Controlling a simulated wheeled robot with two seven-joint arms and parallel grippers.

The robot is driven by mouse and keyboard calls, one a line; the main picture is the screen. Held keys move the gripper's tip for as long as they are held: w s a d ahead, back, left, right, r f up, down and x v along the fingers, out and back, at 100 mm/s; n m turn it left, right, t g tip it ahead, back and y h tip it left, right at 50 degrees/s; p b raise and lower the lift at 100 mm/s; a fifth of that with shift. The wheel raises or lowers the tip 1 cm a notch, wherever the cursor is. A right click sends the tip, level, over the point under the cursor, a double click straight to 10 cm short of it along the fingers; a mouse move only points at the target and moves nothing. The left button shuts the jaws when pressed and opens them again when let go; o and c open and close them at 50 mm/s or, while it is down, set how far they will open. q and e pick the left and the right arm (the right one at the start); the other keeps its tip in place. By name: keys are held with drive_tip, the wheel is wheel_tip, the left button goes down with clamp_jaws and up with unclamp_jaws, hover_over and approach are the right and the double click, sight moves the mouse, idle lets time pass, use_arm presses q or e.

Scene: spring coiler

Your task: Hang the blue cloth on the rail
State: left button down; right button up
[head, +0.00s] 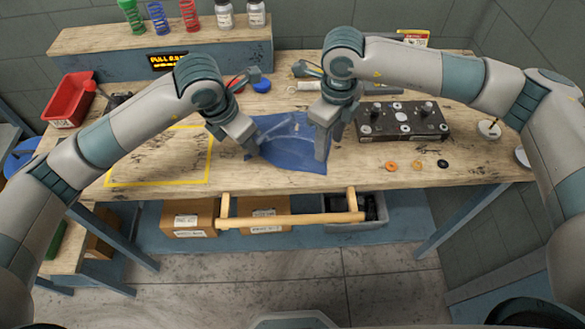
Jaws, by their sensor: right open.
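The blue cloth (287,150) lies on the wooden workbench (370,175), spread out with some folds near the front edge. The wooden rail (290,220) runs across the bench front, below the top, on two short brackets; nothing hangs on it. My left gripper (252,150) is at the cloth's left edge, pointing down; its fingertips are too small to tell whether they grip the cloth. My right gripper (321,156) is open at the cloth's right side, pointing down, and covers part of that edge.
A dark metal block with knobs (402,121) stands right of the cloth. Small rings (391,166) lie in front of it. A red bin (68,100) is at the left, near a yellow taped outline (160,184). Cardboard boxes (188,218) sit on the shelf behind the rail.

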sight(316, 165)
drive_tip(key=c, duration=0.3)
wheel_tip(316, 165, up, 5)
drive_tip(key=s+a+m, duration=0.1)
drive_tip(key=a+m, duration=0.1)
drive_tip(key=shift+a+r, duration=0.2)
drive_tip(key=shift+a, duration=0.2)
drive_tip(key=shift+f, duration=0.1)
drive_tip(key=shift+f, duration=4.9)
clamp_jaws()
